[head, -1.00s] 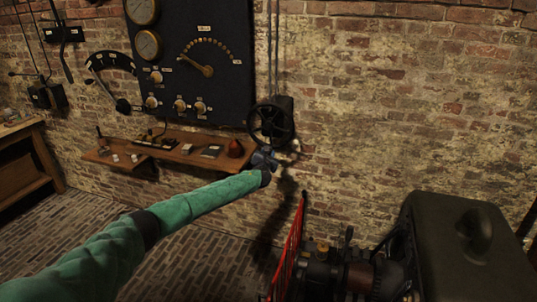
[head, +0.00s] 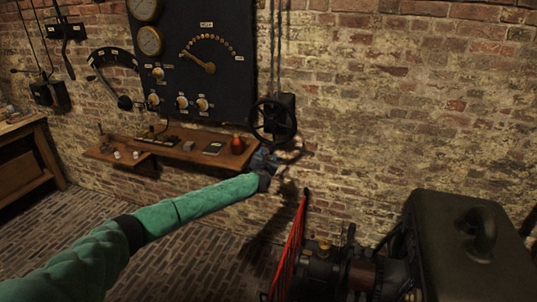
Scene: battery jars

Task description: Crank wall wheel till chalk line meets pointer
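The wall wheel (head: 273,120) is a dark, spoked handwheel on a dark bracket on the brick wall, right of the black gauge panel. I cannot make out a chalk line or its pointer on the wheel at this size. My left gripper (head: 272,157), at the end of the green-sleeved arm, is just below the wheel's lower rim. It is small and dark, so I cannot tell whether it touches the rim or whether its fingers are open or shut. My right gripper is not in view.
The black panel (head: 233,105) carries gauges, knobs and a brass-pointer dial (head: 210,68). A wooden shelf (head: 190,154) with small items and an orange-red jar (head: 238,145) is left of my gripper. A red guard (head: 290,250) and dark machinery (head: 465,240) stand at lower right.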

